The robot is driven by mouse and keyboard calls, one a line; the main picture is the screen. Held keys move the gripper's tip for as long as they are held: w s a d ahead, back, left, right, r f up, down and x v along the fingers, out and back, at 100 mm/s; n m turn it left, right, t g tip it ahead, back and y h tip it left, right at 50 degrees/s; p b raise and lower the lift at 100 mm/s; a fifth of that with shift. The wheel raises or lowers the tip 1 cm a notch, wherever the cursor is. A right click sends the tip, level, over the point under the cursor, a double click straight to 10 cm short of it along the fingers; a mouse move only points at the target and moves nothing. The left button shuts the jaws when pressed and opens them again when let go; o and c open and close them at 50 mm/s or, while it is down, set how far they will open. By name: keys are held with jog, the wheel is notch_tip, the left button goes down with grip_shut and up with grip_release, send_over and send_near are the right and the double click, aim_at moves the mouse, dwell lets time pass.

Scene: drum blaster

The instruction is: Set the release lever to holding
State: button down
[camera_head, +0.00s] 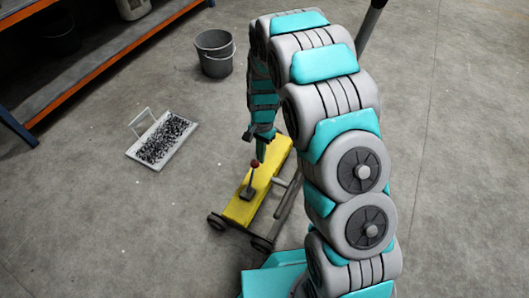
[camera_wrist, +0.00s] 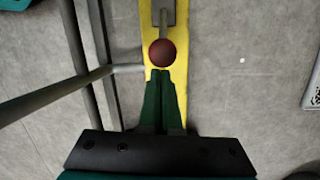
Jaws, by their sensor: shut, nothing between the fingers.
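The release lever (camera_head: 250,181) is a short dark stick with a dark red ball knob, standing on a yellow bar-shaped base (camera_head: 239,211). In the wrist view its red knob (camera_wrist: 162,53) lies just beyond my fingertips, over the yellow base (camera_wrist: 179,75). My gripper (camera_head: 261,158) is close to the knob in the head view. In the wrist view my gripper (camera_wrist: 163,74) has its two green fingers together, with nothing between them. I cannot tell whether the fingertips touch the knob. The lever's stick runs away from the fingers in the wrist view.
The yellow base sits on a grey frame with small wheels (camera_head: 217,221). A white tray of dark bits (camera_head: 185,147) lies on the floor to the left. A grey bucket (camera_head: 216,68) stands behind. An orange-edged shelf (camera_head: 110,62) is at upper left. Open concrete floor lies between.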

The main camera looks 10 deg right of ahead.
jog(key=shift+s+a+r, duration=0.1)
jog(key=shift+s+r, duration=0.05)
dwell(0.3)
jog(key=shift+s+a+r+t, duration=0.2)
jog(key=shift+t, duration=0.1)
